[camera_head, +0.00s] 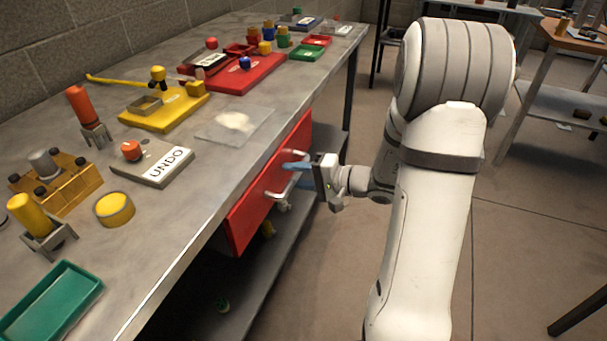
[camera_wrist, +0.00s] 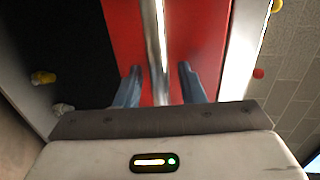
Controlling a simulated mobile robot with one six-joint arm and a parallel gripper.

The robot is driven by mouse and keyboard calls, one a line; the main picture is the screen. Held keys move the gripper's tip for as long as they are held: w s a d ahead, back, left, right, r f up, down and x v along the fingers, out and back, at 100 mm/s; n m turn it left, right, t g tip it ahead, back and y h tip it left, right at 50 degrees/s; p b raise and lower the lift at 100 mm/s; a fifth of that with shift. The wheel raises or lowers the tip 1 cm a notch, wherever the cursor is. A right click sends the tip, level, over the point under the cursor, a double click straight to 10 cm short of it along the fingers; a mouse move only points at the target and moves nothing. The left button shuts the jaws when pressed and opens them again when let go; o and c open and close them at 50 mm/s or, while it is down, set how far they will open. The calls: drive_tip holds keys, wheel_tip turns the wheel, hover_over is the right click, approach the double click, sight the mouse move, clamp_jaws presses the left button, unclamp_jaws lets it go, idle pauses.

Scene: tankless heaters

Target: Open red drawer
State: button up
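The red drawer (camera_head: 250,212) is set under the front edge of the metal workbench. Its silver bar handle (camera_head: 277,194) stands out from the red front. From these views I cannot tell whether the drawer is fully closed. My gripper (camera_head: 297,166) is at the handle, with its blue fingers pointing to the drawer. In the wrist view, the handle (camera_wrist: 157,40) runs between the two fingertips of my gripper (camera_wrist: 160,78), with a gap on each side. The fingers are open and straddle the bar. The red front (camera_wrist: 195,35) lies just beyond them.
The workbench top (camera_head: 200,210) overhangs the drawer and carries an UNDO block (camera_head: 158,165), a green tray (camera_head: 50,305), a yellow fixture (camera_head: 165,110) and several coloured parts. A lower shelf (camera_head: 275,270) runs beneath.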

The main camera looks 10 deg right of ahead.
drive_tip(key=shift+c, duration=0.4)
clamp_jaws()
